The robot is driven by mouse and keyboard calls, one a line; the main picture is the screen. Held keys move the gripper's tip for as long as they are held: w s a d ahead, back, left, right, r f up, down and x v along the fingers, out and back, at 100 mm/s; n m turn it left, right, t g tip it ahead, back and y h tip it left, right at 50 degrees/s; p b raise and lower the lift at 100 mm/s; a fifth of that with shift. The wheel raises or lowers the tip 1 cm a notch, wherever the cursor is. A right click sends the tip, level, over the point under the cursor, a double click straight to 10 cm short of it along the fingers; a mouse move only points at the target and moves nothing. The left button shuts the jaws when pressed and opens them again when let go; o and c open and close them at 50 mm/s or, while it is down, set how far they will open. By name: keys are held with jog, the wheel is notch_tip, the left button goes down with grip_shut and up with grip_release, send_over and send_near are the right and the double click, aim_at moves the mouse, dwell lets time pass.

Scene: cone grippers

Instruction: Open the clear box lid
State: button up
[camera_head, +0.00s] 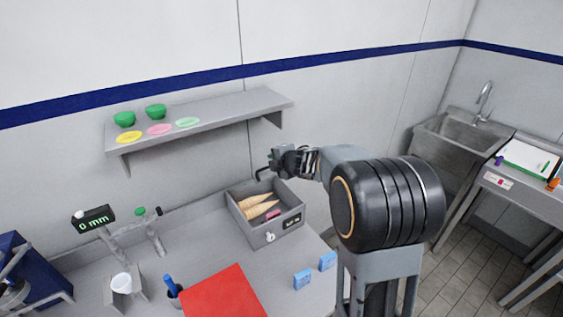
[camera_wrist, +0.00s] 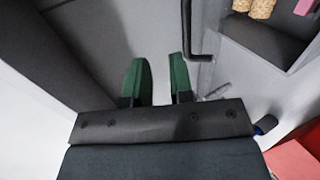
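A grey box (camera_head: 277,235) stands on the table against the wall, with several tan cones (camera_head: 262,209) and a pink item (camera_head: 272,215) inside. I cannot make out the clear lid's panel or its angle. A black bent handle (camera_head: 262,173) shows at the back of the box, close to my gripper (camera_head: 279,161). In the wrist view, my gripper's green fingers (camera_wrist: 158,65) are apart with nothing between them. The black handle (camera_wrist: 187,32) is just right of the right finger, outside the gap. Contact cannot be told.
A wall shelf (camera_head: 205,115) with green bowls and coloured discs is above the box at left. A red mat (camera_head: 222,293), blue blocks (camera_head: 302,280), a blue-handled cup (camera_head: 172,288) and a display stand (camera_head: 96,222) are on the table. A sink (camera_head: 462,135) is at right.

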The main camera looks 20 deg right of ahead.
jog(key=shift+v, duration=2.2)
